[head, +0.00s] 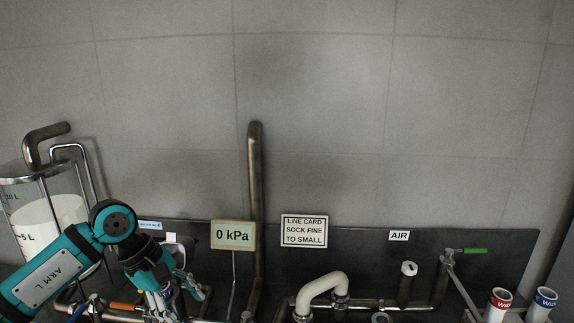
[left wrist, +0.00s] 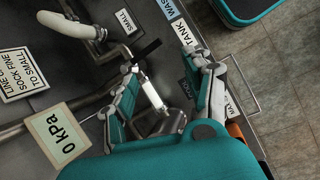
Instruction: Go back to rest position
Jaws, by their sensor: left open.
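My left arm comes in from the left in the head view, and its teal and grey gripper (head: 180,300) points down over the pipework at the lower left. In the left wrist view the left gripper (left wrist: 168,82) has its two fingers spread apart, with no object clearly held between them. A white and metal fitting (left wrist: 152,92) with a black part shows between the fingers; I cannot tell how close it is. My right gripper is not in view.
A clear tank (head: 45,215) with white liquid stands at left, near my left arm. A 0 kPa display (head: 233,235), a line card (head: 304,231), a cream bent pipe (head: 322,288) and a green-handled valve (head: 474,251) line the panel. Wipe tubes (head: 497,304) stand at right.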

